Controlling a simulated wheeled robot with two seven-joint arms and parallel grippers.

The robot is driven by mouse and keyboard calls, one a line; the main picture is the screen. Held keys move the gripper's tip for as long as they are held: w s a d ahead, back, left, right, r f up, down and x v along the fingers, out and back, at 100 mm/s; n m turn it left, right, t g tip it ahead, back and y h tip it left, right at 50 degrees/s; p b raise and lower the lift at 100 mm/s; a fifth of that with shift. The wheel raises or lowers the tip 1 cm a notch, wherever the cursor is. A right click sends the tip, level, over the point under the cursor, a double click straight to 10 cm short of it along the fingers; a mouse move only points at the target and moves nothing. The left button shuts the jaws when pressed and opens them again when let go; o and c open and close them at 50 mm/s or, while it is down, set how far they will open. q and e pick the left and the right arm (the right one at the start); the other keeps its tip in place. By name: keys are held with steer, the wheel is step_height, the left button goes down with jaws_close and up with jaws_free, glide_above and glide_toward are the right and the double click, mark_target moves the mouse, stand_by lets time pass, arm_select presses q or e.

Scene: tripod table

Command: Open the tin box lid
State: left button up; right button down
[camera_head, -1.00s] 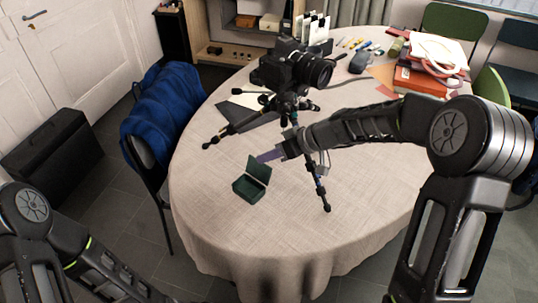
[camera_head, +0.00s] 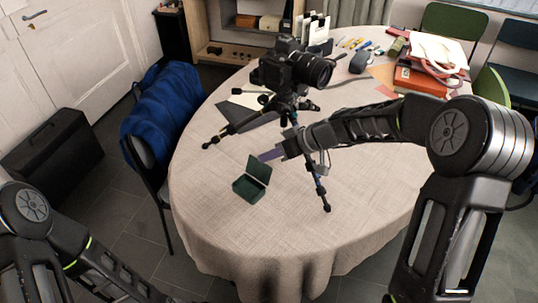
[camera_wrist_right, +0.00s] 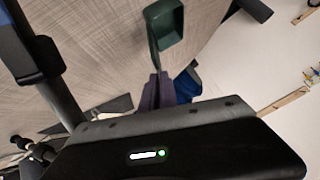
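The small dark green tin box (camera_head: 249,190) stands on the cloth-covered table, left of the tripod. Its lid (camera_head: 258,169) stands up, open, at the back edge, and the inside shows. My right gripper (camera_head: 264,157) is just behind and right of the lid, its purple fingers pointing left. In the right wrist view the box (camera_wrist_right: 171,22) is at the top, with the lid seen nearly edge-on. There the fingers (camera_wrist_right: 157,88) are together, with their tips close to the lid; I cannot tell whether they touch it. My left arm is at lower left, with its gripper out of frame.
A black camera (camera_head: 291,66) on a tripod stands behind my right gripper, with one leg (camera_head: 321,190) close to its right. Books (camera_head: 420,80) and small items lie at the back right. The front of the table (camera_head: 260,240) is clear. A chair with a blue cloth (camera_head: 165,110) stands left.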

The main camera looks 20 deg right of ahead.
stand_by(0.5)
steer(key=b, duration=0.2)
steer(key=a+b, duration=0.1)
steer(key=shift+s+f+n+h+b, duration=0.2)
steer(key=shift+s+n+h+b, duration=0.1)
steer(key=shift+s+h+b, duration=0.1)
steer(key=shift+s+a+r+t+b, duration=0.1)
steer(key=shift+a+t+b, duration=0.1)
steer(key=shift+t+b, duration=0.2)
steer(key=shift+s+r, duration=0.1)
steer(key=shift+r, duration=0.1)
steer(key=shift+r+h, duration=0.1)
steer(key=shift+h, duration=0.2)
steer(key=c, duration=1.6)
jaws_free()
steer(key=shift+c, duration=0.2)
steer(key=shift+r, duration=0.1)
